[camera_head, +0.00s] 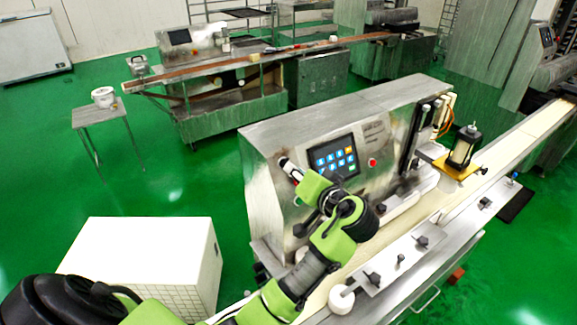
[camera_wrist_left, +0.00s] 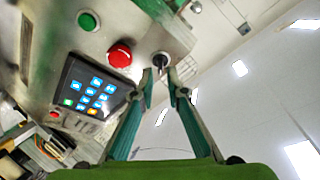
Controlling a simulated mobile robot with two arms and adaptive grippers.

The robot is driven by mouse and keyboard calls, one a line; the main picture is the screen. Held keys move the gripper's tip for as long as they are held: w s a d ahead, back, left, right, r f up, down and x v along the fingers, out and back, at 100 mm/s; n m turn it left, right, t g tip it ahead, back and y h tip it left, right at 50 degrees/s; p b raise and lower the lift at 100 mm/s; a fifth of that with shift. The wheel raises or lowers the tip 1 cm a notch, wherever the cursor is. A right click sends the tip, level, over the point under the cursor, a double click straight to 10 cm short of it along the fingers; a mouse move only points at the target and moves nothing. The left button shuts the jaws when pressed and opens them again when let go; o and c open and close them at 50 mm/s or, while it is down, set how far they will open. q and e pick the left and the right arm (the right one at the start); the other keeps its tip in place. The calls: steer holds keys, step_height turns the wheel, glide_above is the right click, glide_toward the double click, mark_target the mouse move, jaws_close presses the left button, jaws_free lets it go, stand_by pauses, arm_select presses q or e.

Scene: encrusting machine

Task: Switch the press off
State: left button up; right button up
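The press (camera_head: 262,165) is a steel machine with a touchscreen (camera_head: 333,158) of blue icons, lit also in the left wrist view (camera_wrist_left: 90,88). In the left wrist view, a dark rotary switch (camera_wrist_left: 161,60) sits on the panel beside a large red button (camera_wrist_left: 120,54) and a green button (camera_wrist_left: 88,20). My left gripper (camera_wrist_left: 162,82) is open, its two fingertips apart just in front of the switch, one on each side; contact cannot be told. In the head view, my left gripper (camera_head: 288,166) is at the panel's left and hides these controls. My right gripper is not in view.
A small red button (camera_head: 372,162) sits right of the screen. A conveyor (camera_head: 520,140) runs along the press front. A white box (camera_head: 150,255) stands on the green floor at left. Another machine (camera_head: 200,100) and a small table (camera_head: 98,115) stand farther back.

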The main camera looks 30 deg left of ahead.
arm_select(q)
steer(key=shift+x, duration=2.4)
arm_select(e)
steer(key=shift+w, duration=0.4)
arm_select(q)
jaws_close()
steer(key=shift+f, duration=0.1)
